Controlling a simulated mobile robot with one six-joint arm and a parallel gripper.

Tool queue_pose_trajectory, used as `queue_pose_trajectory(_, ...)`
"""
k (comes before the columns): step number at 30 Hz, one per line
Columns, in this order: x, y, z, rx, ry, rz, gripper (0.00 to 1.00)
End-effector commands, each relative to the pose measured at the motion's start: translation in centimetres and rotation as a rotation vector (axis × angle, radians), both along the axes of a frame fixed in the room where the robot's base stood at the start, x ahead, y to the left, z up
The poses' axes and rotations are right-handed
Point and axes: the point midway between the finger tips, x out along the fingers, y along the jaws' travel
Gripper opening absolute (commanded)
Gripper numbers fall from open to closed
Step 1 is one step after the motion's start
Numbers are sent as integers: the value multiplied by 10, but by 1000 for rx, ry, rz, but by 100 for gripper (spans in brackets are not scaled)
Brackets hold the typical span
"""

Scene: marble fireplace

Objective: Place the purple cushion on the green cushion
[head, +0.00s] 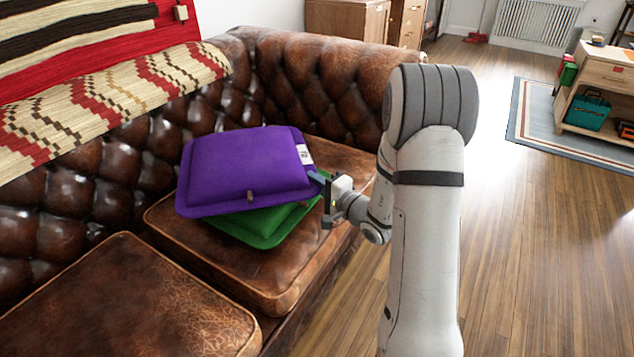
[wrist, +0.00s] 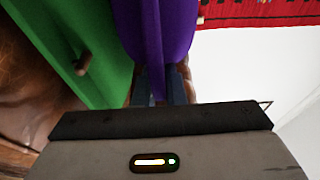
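The purple cushion (head: 245,168) is above the green cushion (head: 268,222) in the head view, covering most of it. The green cushion lies on the seat of the brown leather sofa. My gripper (head: 322,184) is at the purple cushion's right edge. In the wrist view, the fingers (wrist: 160,88) are closed on the edge of the purple cushion (wrist: 155,35), with the green cushion (wrist: 75,45) beside it to the left. Whether the purple cushion touches the green one or hovers just above it, I cannot tell.
The sofa's tufted back (head: 150,140) and armrest (head: 330,85) rise behind the cushions. Another seat pad (head: 125,305) is bare at the front left. A striped blanket (head: 100,95) hangs over the back. The wooden floor (head: 520,230) to the right is clear.

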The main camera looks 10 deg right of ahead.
Motion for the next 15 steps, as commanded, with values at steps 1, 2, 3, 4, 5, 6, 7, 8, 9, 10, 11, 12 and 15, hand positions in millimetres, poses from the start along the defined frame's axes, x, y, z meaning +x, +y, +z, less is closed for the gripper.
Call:
queue_pose_trajectory(1, 0, 0, 0, 0, 0, 0, 15)
queue_pose_trajectory(2, 0, 0, 0, 0, 0, 0, 17)
queue_pose_trajectory(3, 0, 0, 0, 0, 0, 0, 20)
queue_pose_trajectory(4, 0, 0, 0, 0, 0, 0, 23)
queue_pose_trajectory(5, 0, 0, 0, 0, 0, 0, 25)
queue_pose_trajectory(6, 0, 0, 0, 0, 0, 0, 29)
queue_pose_trajectory(7, 0, 0, 0, 0, 0, 0, 31)
queue_pose_trajectory(8, 0, 0, 0, 0, 0, 0, 31)
queue_pose_trajectory(9, 0, 0, 0, 0, 0, 0, 31)
queue_pose_trajectory(10, 0, 0, 0, 0, 0, 0, 31)
queue_pose_trajectory(11, 0, 0, 0, 0, 0, 0, 31)
queue_pose_trajectory(12, 0, 0, 0, 0, 0, 0, 31)
queue_pose_trajectory(15, 0, 0, 2, 0, 0, 0, 31)
